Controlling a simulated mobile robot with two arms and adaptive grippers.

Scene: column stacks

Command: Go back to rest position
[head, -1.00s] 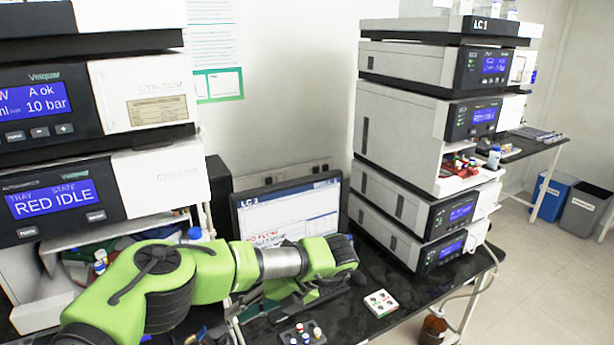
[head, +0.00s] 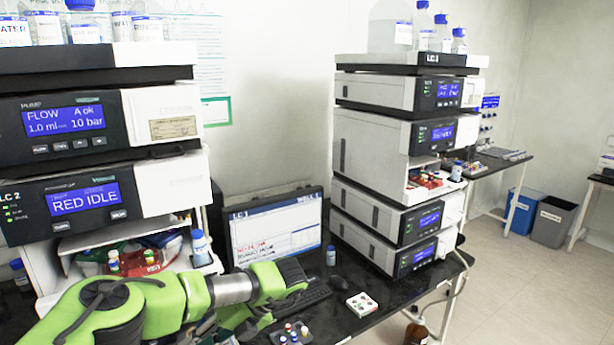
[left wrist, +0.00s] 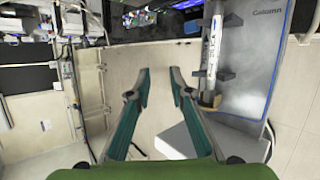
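My left arm (head: 185,303) comes in from the left in the head view and crosses in front of the bench, with its far end near the keyboard. Its fingers are not clearly seen there. In the left wrist view my left gripper (left wrist: 160,72) has its two teal fingers apart, with nothing between them. Pale floor or wall shows beyond the fingers. My right gripper is in neither view.
LC 2 stack (head: 105,120) stands left, LC 1 stack (head: 395,150) right, with a monitor (head: 275,236) between. A vial tray (head: 292,333) and white square block (head: 362,304) lie on the dark bench. A panel marked Column (left wrist: 258,70) is right of my left gripper. Bins (head: 553,220) stand far right.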

